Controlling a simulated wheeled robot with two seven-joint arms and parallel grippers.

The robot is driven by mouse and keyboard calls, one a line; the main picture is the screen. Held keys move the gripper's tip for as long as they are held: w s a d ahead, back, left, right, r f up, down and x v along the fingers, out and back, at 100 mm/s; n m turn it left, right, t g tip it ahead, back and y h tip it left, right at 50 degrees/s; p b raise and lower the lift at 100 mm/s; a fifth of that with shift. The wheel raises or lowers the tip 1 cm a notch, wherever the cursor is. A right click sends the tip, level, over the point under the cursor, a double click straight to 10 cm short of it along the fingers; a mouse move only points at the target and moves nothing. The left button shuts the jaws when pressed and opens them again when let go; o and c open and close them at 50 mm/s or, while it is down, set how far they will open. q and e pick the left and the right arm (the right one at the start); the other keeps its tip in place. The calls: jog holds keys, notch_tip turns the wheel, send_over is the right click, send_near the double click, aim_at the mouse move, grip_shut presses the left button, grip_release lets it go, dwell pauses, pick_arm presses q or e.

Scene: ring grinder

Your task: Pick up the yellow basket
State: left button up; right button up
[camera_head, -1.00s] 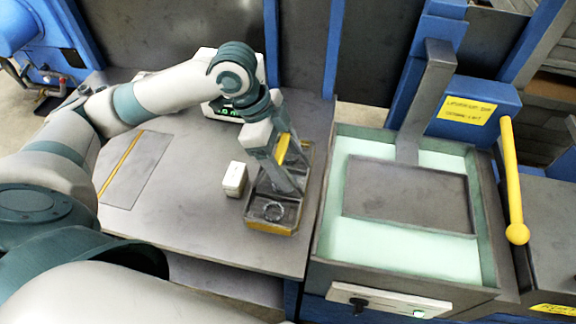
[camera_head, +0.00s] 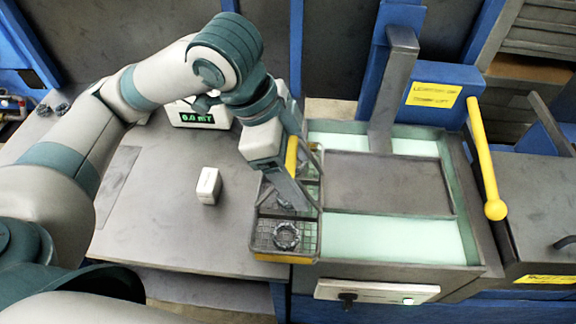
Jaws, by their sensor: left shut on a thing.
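The yellow basket (camera_head: 285,258) is a wire-mesh tray with a yellow rim and a yellow handle (camera_head: 291,157). A toothed metal ring (camera_head: 286,236) lies in its front part. My left gripper (camera_head: 292,178) reaches down over the basket and is shut on its handle; the fingers hide part of the handle and of the basket's middle. The basket is at the table's right edge, beside the tank, and seems to be raised off the table. My right gripper is not in view.
A tank (camera_head: 335,235) of pale green liquid with a dark plate (camera_head: 390,183) stands right of the basket. A yellow-knobbed lever (camera_head: 495,209) is at its right. A small white box (camera_head: 208,186) and a display unit (camera_head: 193,117) stand on the grey table (camera_head: 165,235).

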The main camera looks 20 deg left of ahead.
pick_arm(q)
jog(key=shift+s+d+r, duration=0.1)
jog(key=shift+d+r, duration=0.05)
jog(key=shift+d, duration=0.05)
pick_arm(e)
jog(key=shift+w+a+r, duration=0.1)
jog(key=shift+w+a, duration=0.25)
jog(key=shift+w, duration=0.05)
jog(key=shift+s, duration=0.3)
